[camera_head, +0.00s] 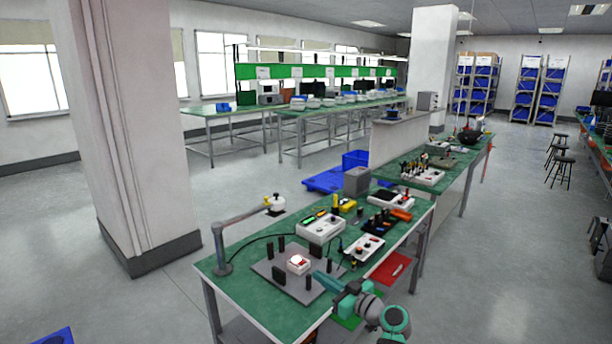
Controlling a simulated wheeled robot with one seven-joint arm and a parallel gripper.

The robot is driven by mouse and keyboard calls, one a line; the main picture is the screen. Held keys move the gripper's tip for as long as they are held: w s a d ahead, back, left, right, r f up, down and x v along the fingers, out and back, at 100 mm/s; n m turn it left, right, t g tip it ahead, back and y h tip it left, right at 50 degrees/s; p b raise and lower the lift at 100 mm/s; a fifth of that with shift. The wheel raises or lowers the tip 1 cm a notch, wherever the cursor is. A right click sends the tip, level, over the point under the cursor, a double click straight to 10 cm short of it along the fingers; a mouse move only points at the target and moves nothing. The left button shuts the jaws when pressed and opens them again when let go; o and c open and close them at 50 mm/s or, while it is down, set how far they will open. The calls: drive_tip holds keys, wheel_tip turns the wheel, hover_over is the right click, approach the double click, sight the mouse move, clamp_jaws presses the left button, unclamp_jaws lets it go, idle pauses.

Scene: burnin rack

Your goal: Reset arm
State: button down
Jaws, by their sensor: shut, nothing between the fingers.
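My teal and grey arm (368,302) reaches in from the bottom right over the near green workbench. Its end, my gripper (320,278), is small in the picture and looks shut and empty. It is beside a grey plate (279,284) with several black upright posts. A small white device with a red spot (298,264) sits on that plate, just left of my gripper. I cannot tell how high my gripper is above the plate.
Blue bins (325,181) are on the floor behind. A thick pillar (125,130) stands left.

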drive_tip(key=s+a+f+m+h, duration=0.1)
drive_tip(key=s+f+m+h, duration=0.1)
drive_tip(key=s+f, duration=0.35)
drive_tip(key=s+f+m+h, duration=0.1)
drive_tip(key=s+f+h, duration=0.1)
drive_tip(key=f, duration=0.7)
drive_tip(key=s+a+f+m+h, duration=0.1)
drive_tip(key=s+f+m, duration=0.15)
drive_tip(key=f, duration=0.55)
drive_tip(key=s+f+m+h, duration=0.1)
drive_tip(key=s+f+h, duration=0.1)
drive_tip(key=s+f, duration=0.5)
drive_tip(key=s+f+m+h, duration=0.2)
drive_tip(key=s+f+h, duration=0.15)
drive_tip(key=s, duration=0.85)
drive_tip(key=s+r+t+h, duration=0.1)
drive_tip(key=s+r+h, duration=0.15)
drive_tip(key=s, duration=1.85)
drive_tip(key=s+a+r+t, duration=0.1)
drive_tip(key=s+a+r, duration=0.2)
drive_tip(key=s+r, duration=1.1)
wheel_tip(320, 180, up, 2)
drive_tip(key=shift+r+t+y, duration=0.25)
drive_tip(key=shift+t+y, duration=0.15)
